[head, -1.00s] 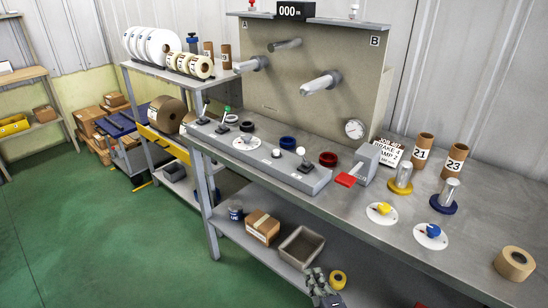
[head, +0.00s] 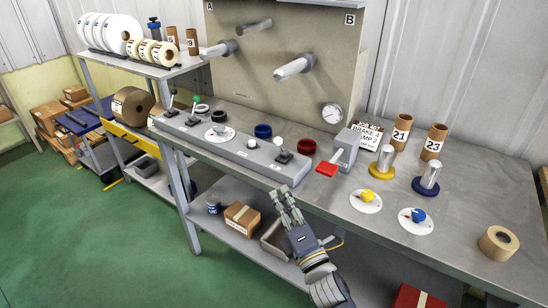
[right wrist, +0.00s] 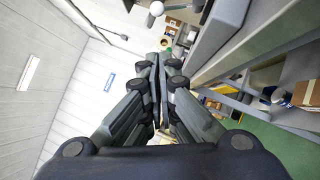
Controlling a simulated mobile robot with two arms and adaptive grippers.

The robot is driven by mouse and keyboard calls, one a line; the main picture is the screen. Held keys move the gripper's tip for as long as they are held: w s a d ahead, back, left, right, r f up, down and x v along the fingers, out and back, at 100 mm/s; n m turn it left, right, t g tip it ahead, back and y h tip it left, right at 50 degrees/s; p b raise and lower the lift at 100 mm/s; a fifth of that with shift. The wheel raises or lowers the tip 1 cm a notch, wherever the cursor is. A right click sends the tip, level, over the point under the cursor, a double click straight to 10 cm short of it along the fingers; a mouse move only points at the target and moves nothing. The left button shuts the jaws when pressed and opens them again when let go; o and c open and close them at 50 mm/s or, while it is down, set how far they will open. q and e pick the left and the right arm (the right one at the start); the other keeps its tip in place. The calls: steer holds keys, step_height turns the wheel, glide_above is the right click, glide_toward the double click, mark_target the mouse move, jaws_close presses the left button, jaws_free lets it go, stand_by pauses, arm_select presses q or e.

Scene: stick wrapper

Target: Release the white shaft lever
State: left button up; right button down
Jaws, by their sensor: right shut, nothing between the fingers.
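The white shaft lever (head: 278,143) has a white ball knob on a short stem and a dark base. It stands near the right end of the grey control console (head: 238,148) on the bench. My right gripper (head: 285,192) is shut and empty, in front of the bench edge, below and apart from the lever. In the right wrist view its closed fingers (right wrist: 157,62) fill the middle, and a white ball knob (right wrist: 156,8) shows at the top edge beyond them. My left gripper is not in view.
Yellow (head: 367,195) and blue (head: 418,215) dial knobs lie further right. A black-knobbed lever (head: 173,94) and a green-knobbed lever (head: 197,99) are at the console's left. A cardboard box (head: 241,216) sits on the lower shelf.

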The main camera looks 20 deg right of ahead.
mark_target(281, 146)
steer(key=shift+d+r+p+x, duration=0.15)
steer(key=shift+d+p+x, duration=0.3)
steer(key=shift+x, duration=1.45)
steer(key=shift+d+r+p+x, duration=0.15)
steer(key=shift+d+p+x, duration=0.3)
steer(key=shift+x, duration=1.45)
steer(key=shift+d+r+p+x, duration=0.15)
steer(key=shift+d+p+x, duration=0.25)
steer(key=shift+x, duration=1.55)
